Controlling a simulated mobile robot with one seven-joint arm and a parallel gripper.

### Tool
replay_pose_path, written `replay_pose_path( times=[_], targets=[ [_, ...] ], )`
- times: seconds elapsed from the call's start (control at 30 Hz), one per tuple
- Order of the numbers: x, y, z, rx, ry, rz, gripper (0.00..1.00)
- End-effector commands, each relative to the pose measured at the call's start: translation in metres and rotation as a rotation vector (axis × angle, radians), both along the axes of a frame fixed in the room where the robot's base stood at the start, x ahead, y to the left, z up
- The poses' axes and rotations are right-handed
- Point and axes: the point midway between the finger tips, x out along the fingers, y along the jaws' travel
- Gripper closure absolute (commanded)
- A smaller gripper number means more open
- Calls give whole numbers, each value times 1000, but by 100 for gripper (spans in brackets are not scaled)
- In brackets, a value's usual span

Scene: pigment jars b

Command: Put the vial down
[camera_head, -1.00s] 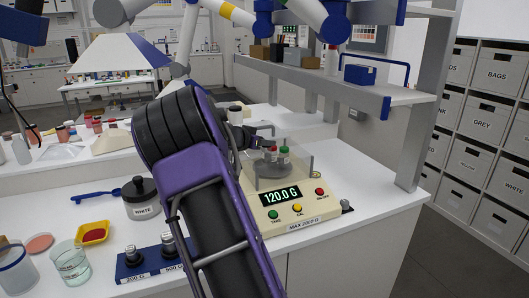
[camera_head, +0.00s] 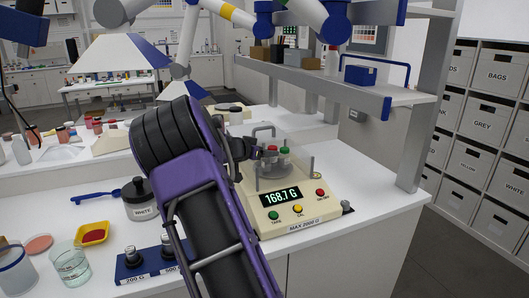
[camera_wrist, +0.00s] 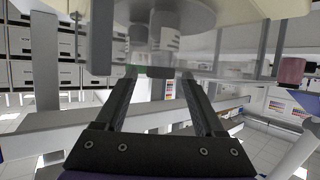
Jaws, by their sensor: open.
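My gripper (camera_head: 256,153) is at the left side of the balance (camera_head: 300,210), next to its round pan. Two small vials stand on the pan, one with a red cap (camera_head: 271,149) and one with a green cap (camera_head: 285,149). The balance display (camera_head: 281,196) reads 168.7 G. In the wrist view the picture is upside down. My two fingers (camera_wrist: 160,75) are apart there, with a labelled vial (camera_wrist: 166,38) just beyond the gap. I cannot tell whether the fingers touch it. The lower parts of the vials are partly hidden in the head view.
Clear walls and posts stand around the pan. A shelf post (camera_head: 415,120) rises at the right. A black-lidded white jar (camera_head: 140,200), a yellow tray (camera_head: 93,233), a glass beaker (camera_head: 71,263) and a blue weight block (camera_head: 135,268) stand on the left bench.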

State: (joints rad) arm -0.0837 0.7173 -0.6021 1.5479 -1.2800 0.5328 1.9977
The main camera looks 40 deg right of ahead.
Motion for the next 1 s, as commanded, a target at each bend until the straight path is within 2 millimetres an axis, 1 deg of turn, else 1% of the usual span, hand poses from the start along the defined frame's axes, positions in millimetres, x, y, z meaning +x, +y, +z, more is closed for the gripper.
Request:
replay_pose_path(
  times=[0.17, 0.27, 0.5, 0.6, 0.7, 0.8, 1.0],
  targets=[
    [0, 1, 3, 0, 1, 1, 29],
    [-4, 15, 7, 0, -2, 2, 29],
    [-21, 62, 27, 2, -3, 5, 29],
    [-28, 78, 34, 2, -2, 3, 29],
    [-33, 91, 40, 2, -1, 1, 29],
    [-36, 100, 45, 2, -1, 1, 29],
    [-39, 104, 47, 0, 2, -1, 29]
  ],
)
